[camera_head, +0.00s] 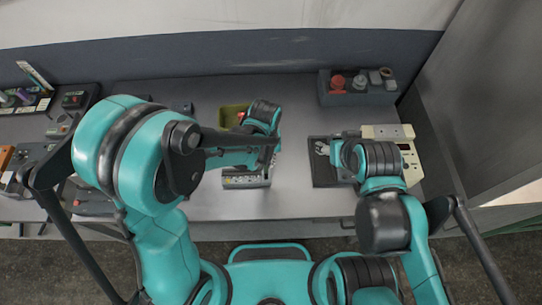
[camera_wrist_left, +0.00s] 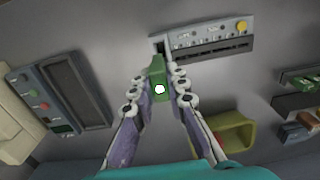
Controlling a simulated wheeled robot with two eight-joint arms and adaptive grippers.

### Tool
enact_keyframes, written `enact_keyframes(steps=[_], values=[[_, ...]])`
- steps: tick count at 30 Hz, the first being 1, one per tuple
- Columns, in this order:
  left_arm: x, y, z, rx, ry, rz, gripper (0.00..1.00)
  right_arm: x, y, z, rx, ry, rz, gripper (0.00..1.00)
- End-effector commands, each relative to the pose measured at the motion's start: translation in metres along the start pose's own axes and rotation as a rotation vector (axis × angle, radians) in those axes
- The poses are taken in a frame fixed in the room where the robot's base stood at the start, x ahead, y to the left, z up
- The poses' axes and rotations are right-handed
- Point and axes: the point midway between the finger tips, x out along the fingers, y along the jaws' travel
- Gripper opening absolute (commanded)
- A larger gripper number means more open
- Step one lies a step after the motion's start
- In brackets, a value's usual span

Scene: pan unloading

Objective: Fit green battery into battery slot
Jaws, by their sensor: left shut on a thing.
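In the left wrist view, my left gripper (camera_wrist_left: 160,90) is shut on the green battery (camera_wrist_left: 157,67), with its fingers on both sides. The battery's far end points at the battery slot (camera_wrist_left: 160,46), a dark opening at the left end of a grey panel. From this angle I cannot tell whether the tip is inside the slot or just short of it. In the head view the grey slot device (camera_head: 245,181) shows below my left forearm, which hides the battery and left fingers. My right gripper (camera_head: 337,153) is over a dark plate at the right; its fingers are unclear.
An olive bin (camera_head: 232,117) stands behind the slot device and also shows in the left wrist view (camera_wrist_left: 236,132). A beige machine (camera_head: 404,154) stands at right. Open table lies between bin and tray.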

Motion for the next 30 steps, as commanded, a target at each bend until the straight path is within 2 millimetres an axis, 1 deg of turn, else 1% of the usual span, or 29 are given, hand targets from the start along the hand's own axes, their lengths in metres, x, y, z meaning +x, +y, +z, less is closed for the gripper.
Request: enact_keyframes(steps=[11, 30], values=[[0.011, 0.000, 0.000, -0.012, 0.000, 0.000, 0.00, 0.006, 0.000, 0.005, 0.000, 0.000, 0.000, 0.56], [0.043, 0.000, 0.000, -0.010, 0.000, 0.000, 0.00, 0.028, 0.000, 0.020, 0.000, 0.000, 0.000, 0.56]])
